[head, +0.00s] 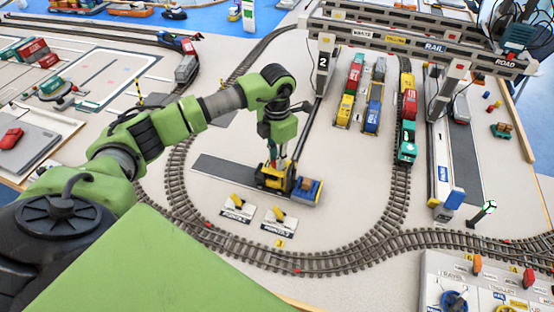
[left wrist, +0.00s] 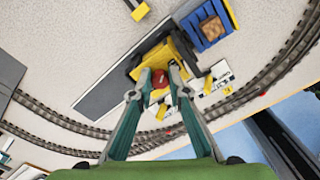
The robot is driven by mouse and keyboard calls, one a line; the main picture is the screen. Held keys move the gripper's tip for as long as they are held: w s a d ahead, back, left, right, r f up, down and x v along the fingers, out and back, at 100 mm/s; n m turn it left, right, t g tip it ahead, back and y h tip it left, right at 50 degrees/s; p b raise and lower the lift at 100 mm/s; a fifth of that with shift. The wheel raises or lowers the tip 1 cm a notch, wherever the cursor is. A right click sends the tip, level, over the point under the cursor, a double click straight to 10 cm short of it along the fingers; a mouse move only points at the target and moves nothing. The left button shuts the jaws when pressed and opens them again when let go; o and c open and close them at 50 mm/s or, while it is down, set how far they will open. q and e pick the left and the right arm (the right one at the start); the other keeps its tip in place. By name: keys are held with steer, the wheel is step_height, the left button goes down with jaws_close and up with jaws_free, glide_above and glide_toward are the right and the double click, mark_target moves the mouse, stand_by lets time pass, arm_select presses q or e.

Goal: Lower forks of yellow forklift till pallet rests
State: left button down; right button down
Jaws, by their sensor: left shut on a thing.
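The yellow forklift (head: 268,181) stands on the end of a dark grey strip inside the curve of the track. It also shows in the left wrist view (left wrist: 146,56). My left gripper (head: 279,161) reaches down over it from above. In the left wrist view its fingertips (left wrist: 160,80) are closed around a small red knob (left wrist: 160,77) at the forklift. A blue pallet (head: 308,192) is at the forklift's front, to the right, with a brown box (left wrist: 211,27) on it. The forks are hidden, and I cannot tell the pallet's height above the ground. My right gripper is not in view.
Two white plates with yellow levers (head: 237,206) (head: 279,220) lie just in front of the forklift. Curved railway track (head: 300,262) runs around this area. A grey gantry crane (head: 420,48) spans container rows behind. A control panel (head: 485,285) is at the front right.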

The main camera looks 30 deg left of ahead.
arm_select(q)
steer(key=shift+a+n+b, duration=0.1)
steer(key=shift+n+b, duration=0.2)
steer(key=shift+n, duration=1.9)
steer(key=c, duration=2)
jaws_free()
steer(key=shift+o, duration=0.4)
step_height(320, 180, up, 12)
